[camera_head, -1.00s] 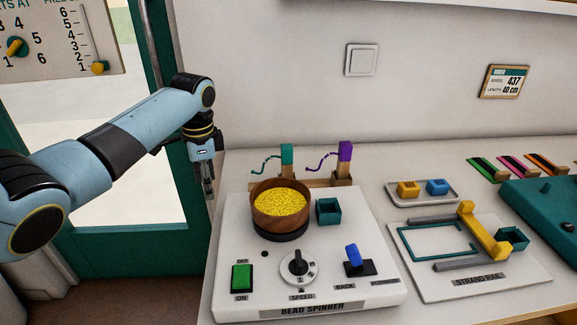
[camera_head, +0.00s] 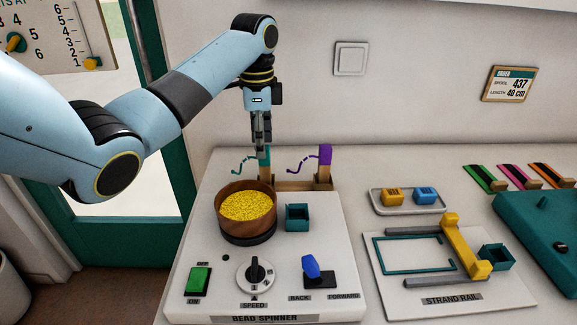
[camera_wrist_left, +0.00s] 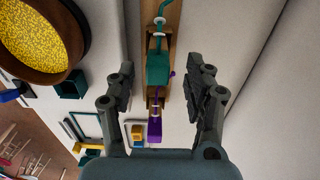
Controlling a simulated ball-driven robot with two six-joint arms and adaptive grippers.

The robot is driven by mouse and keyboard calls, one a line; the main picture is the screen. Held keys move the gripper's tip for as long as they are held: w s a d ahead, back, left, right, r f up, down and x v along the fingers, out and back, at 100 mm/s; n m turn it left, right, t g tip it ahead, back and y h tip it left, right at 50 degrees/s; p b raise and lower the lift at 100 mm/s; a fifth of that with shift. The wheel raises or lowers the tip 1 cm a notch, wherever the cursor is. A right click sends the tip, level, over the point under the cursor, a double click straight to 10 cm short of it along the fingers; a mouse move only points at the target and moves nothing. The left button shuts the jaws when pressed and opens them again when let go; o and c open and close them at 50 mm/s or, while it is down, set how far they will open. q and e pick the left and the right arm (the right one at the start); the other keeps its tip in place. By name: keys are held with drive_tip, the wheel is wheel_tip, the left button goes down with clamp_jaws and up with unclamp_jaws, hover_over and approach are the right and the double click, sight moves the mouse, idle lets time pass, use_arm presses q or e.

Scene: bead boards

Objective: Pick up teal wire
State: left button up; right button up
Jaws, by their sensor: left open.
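The teal wire (camera_head: 246,163) has a curled stem and a teal block handle (camera_head: 266,155), standing in a wooden holder (camera_head: 293,184) behind the bead bowl. My left gripper (camera_head: 262,150) points down just above the teal handle and partly covers it. In the left wrist view the left gripper (camera_wrist_left: 162,95) is open, and the teal handle (camera_wrist_left: 158,69) lies in line with the gap between its fingers, apart from both. The purple wire (camera_head: 305,163) stands in the same holder to the right. My right gripper is not in view.
The wooden bowl of yellow beads (camera_head: 245,207) sits on the white bead spinner (camera_head: 222,291) in front of the holder. A small teal cup (camera_head: 298,217) is beside the bowl. The wall (camera_head: 420,115) is close behind. The strand rail (camera_head: 398,299) is to the right.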

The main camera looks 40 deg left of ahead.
sight(264, 167)
use_arm(q)
drive_tip(key=shift+w+d, duration=0.2)
drive_tip(key=f, duration=0.7)
drive_tip(key=shift+s, duration=0.2)
drive_tip(key=shift+c, duration=0.2)
clamp_jaws()
